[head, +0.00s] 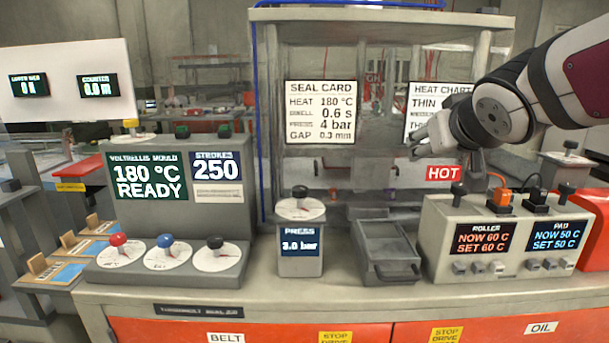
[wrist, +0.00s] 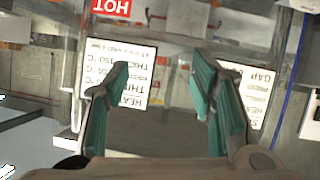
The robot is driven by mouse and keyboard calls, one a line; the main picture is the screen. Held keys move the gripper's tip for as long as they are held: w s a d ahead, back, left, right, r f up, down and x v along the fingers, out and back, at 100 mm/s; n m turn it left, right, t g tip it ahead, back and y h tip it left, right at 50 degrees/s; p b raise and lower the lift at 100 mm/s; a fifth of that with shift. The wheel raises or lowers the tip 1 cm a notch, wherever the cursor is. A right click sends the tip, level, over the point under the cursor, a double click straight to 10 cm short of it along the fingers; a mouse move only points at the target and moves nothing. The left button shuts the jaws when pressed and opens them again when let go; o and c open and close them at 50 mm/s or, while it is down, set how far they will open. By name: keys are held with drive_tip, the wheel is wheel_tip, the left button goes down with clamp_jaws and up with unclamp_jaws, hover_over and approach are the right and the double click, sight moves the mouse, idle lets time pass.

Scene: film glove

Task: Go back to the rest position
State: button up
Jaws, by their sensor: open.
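My gripper (head: 428,142) is raised at the upper right in the head view, in front of the heat chart (head: 424,112) and above the roller and pad control box (head: 440,222). It hides part of the chart. In the wrist view the two teal-padded fingers of my gripper (wrist: 160,95) stand wide apart with nothing between them. The heat chart (wrist: 118,75) shows upside down behind the left finger, and the seal card (wrist: 256,90) shows partly behind the right finger.
The press dial unit (head: 300,240) and a grey tray (head: 388,262) stand on the bench below. The mould panel (head: 170,200) with three dials is at left. A red HOT sign (head: 444,174) is just below my gripper. The bench front strip is clear.

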drive_tip(key=s+a+f+g+y, duration=0.1)
drive_tip(key=s+f+g, duration=0.4)
drive_tip(key=s, duration=0.7)
drive_tip(key=s+a+f+g, duration=0.25)
drive_tip(key=s+f, duration=0.45)
drive_tip(key=s, duration=0.5)
drive_tip(key=s+a+f+g+y, duration=0.1)
drive_tip(key=s+f+g, duration=0.35)
drive_tip(key=s, duration=0.65)
wheel_tip(320, 180, up, 12)
drive_tip(key=d+t+p, duration=0.1)
drive_tip(key=t+p, duration=0.2)
drive_tip(key=p, duration=0.9)
drive_tip(key=shift+r+m, duration=0.25)
drive_tip(key=shift+m, duration=0.15)
drive_tip(key=shift+w, duration=0.15)
